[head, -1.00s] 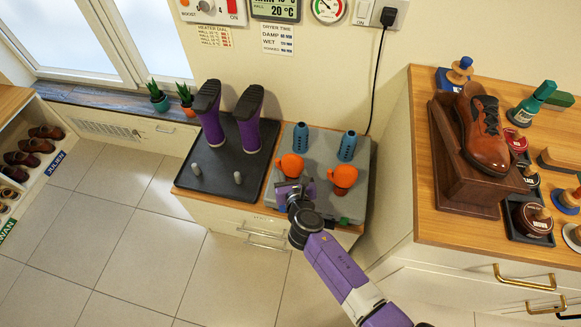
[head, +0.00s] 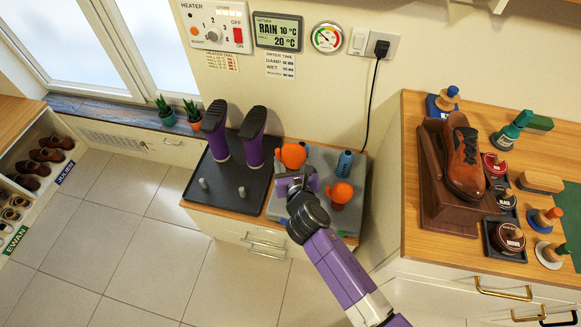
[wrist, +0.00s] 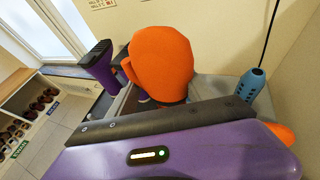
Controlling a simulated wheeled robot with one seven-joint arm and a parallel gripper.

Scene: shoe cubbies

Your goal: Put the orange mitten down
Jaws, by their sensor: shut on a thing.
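My gripper (head: 297,182) is shut on an orange mitten (head: 292,156), which stands up from the jaws above the grey drying unit. The held mitten fills the upper middle of the wrist view (wrist: 161,62). A second orange mitten (head: 340,193) sits on the grey drying unit (head: 355,207) to the right of my gripper; its edge shows at the right in the wrist view (wrist: 281,134). A blue vented post (head: 345,163) stands behind it. The other blue post is hidden behind the held mitten and gripper.
Purple boots (head: 253,137) stand upside down on the black tray (head: 228,190), left of the grey unit, with two short bare pegs in front. A counter with a brown shoe (head: 463,160) on a wooden stand is at right. A black cord hangs along the wall.

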